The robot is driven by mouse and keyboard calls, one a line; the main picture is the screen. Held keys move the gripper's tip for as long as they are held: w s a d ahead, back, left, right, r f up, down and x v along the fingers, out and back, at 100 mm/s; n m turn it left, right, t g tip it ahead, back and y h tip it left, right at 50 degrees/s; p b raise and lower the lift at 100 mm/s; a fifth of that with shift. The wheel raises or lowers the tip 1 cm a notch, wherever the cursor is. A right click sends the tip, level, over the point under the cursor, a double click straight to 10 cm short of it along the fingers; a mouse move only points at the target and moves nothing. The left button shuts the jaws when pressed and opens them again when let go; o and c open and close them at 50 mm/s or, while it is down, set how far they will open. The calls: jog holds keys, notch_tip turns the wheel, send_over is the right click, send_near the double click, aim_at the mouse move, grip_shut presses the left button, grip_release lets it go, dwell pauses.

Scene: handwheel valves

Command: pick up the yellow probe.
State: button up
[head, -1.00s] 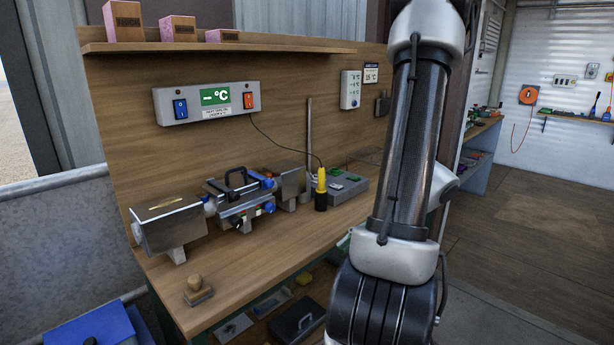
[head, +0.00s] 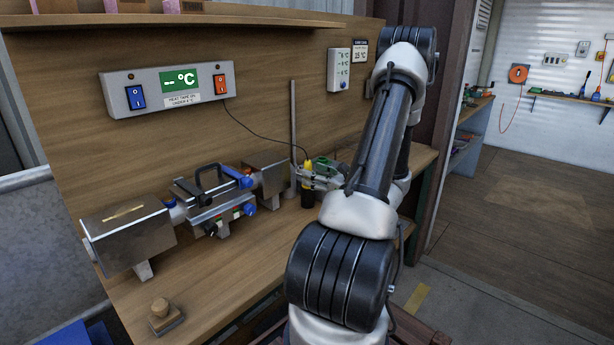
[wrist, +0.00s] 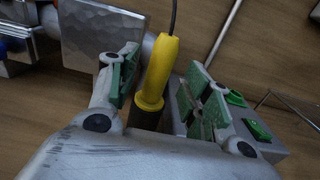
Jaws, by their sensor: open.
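The yellow probe (head: 308,172) stands upright on the bench, with a black lower part and a dark cable from its top to the temperature display panel (head: 168,90). In the wrist view the probe (wrist: 160,68) is between my gripper's two green-padded fingers (wrist: 158,85), with a gap on each side. My gripper is open and reaches the probe from the right in the head view (head: 317,176). The probe's lower end is partly hidden behind my gripper's body in the wrist view.
A metal valve assembly (head: 212,200) with a black handle stands left of the probe. A thin upright rod (head: 293,130) is behind it. A grey box with green parts (wrist: 240,125) lies just right of the fingers. A wooden stamp-like knob (head: 162,312) sits on the bench front.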

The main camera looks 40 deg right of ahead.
jog(key=w, duration=0.3)
jog(key=shift+w+a, duration=0.15)
jog(key=shift+w, duration=0.05)
grip_shut()
notch_tip(320, 180, up, 10)
dwell(0.7)
